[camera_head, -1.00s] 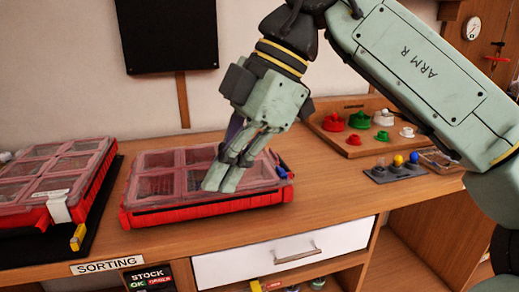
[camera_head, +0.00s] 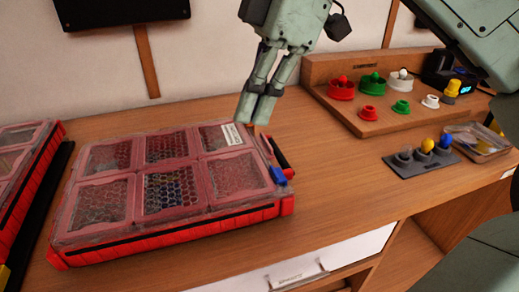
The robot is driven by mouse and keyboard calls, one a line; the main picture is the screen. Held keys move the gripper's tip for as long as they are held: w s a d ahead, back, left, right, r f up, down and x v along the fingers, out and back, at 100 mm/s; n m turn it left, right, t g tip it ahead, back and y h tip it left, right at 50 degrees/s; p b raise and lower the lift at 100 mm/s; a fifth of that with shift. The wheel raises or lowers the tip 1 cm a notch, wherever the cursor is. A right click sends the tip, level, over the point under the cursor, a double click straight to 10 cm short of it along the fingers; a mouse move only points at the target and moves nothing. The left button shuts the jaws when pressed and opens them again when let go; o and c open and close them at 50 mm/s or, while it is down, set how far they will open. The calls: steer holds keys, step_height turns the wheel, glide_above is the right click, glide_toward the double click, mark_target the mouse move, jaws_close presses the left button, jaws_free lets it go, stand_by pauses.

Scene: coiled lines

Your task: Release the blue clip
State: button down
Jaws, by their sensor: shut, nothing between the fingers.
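The blue clip (camera_head: 279,176) sits at the right side of a red organizer case (camera_head: 170,238), near its front right corner. I cannot tell whether it is fastened. The case has a clear lid (camera_head: 138,190) over several compartments, and the lid looks down. My gripper (camera_head: 251,108) is shut and empty. Its fingers point down over the back right part of the case, behind and above the blue clip and apart from it. A dark bar (camera_head: 277,152) stands tilted just behind the clip.
Another red case (camera_head: 22,180) lies at the left on a dark mat. A wooden rack (camera_head: 360,118) with colored knobs stands at the back right. A grey holder (camera_head: 420,160) with several knobs and a clear tray (camera_head: 478,140) are at the right.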

mark_target(227, 187)
steer(key=shift+s+f, duration=0.1)
steer(key=x, duration=1)
steer(key=d, duration=0.1)
steer(key=w+d+p, duration=0.1)
steer(key=shift+d+r, duration=0.25)
steer(key=shift+d, duration=0.05)
steer(key=shift+w+d+f, duration=0.1)
steer(key=shift+w+d, duration=0.05)
steer(key=shift+d, duration=0.45)
steer(key=shift+d+y, duration=0.2)
steer(key=shift+y, duration=0.1)
steer(key=shift+w, duration=0.1)
